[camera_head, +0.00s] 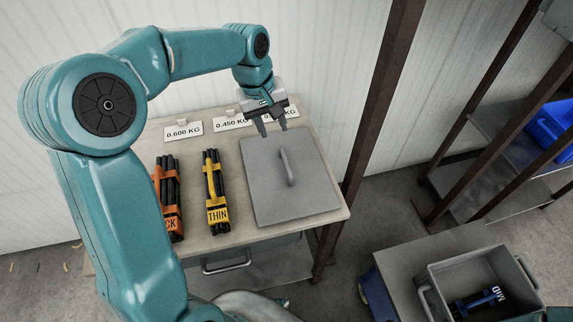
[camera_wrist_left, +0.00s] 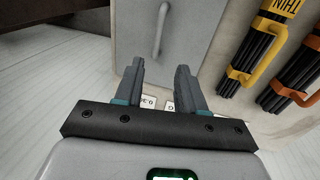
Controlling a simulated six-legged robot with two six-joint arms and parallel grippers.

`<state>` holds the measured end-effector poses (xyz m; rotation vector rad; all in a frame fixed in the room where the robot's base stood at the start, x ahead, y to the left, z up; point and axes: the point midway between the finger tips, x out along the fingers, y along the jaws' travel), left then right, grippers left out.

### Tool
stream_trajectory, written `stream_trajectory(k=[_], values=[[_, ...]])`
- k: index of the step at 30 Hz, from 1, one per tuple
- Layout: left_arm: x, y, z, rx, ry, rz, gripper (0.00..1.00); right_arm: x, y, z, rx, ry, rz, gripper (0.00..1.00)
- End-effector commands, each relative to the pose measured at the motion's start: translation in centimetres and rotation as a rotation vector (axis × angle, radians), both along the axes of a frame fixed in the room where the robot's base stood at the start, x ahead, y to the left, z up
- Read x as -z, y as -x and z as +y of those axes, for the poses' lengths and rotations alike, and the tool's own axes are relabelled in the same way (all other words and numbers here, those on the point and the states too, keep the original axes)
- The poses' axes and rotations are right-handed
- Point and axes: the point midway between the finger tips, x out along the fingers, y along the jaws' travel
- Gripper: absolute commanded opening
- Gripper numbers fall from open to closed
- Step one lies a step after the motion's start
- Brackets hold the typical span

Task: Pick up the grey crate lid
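The grey crate lid (camera_head: 284,180) lies flat on the right part of the table, with a raised bar handle (camera_head: 287,167) at its middle. It also shows in the left wrist view (camera_wrist_left: 190,35), with its handle (camera_wrist_left: 160,30) near the top. My left gripper (camera_head: 272,130) is open and empty, above the lid's back edge and apart from the handle. In the left wrist view its two fingers (camera_wrist_left: 160,85) are spread, with the handle beyond them. My right gripper is not in view.
On the table (camera_head: 205,248), an orange-strapped rod bundle (camera_head: 171,195) and a yellow-strapped "THIN" bundle (camera_head: 214,185) lie left of the lid. Weight cards (camera_head: 183,131) stand at the back. A post (camera_head: 372,110) rises by the right edge. A grey crate (camera_head: 440,275) holds a "MID" bundle (camera_head: 480,301).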

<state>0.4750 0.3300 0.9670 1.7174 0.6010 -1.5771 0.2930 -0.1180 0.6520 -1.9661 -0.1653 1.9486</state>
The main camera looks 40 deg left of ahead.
Motion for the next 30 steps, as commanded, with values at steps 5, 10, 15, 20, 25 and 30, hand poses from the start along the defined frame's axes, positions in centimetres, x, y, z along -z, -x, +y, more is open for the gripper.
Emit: stream_trajectory(k=[5, 10, 15, 20, 25, 30], values=[[3.2, 0.0, -0.7, 0.001, 0.001, 0.005, 0.39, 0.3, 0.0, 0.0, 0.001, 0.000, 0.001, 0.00], [7.2, -0.5, -1.4, 0.002, 0.002, 0.004, 0.39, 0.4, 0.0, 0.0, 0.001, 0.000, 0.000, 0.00], [9.9, -1.0, -1.8, 0.000, 0.001, 0.002, 0.39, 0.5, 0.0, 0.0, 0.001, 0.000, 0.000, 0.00], [10.9, -1.3, -1.9, 0.000, 0.001, 0.001, 0.39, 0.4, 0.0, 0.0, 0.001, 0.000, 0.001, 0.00], [13.4, -1.9, -2.4, 0.002, 0.002, 0.004, 0.39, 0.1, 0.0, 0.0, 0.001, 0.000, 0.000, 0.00], [15.5, -2.4, -2.6, 0.000, 0.001, 0.001, 0.39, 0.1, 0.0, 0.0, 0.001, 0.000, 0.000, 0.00]])
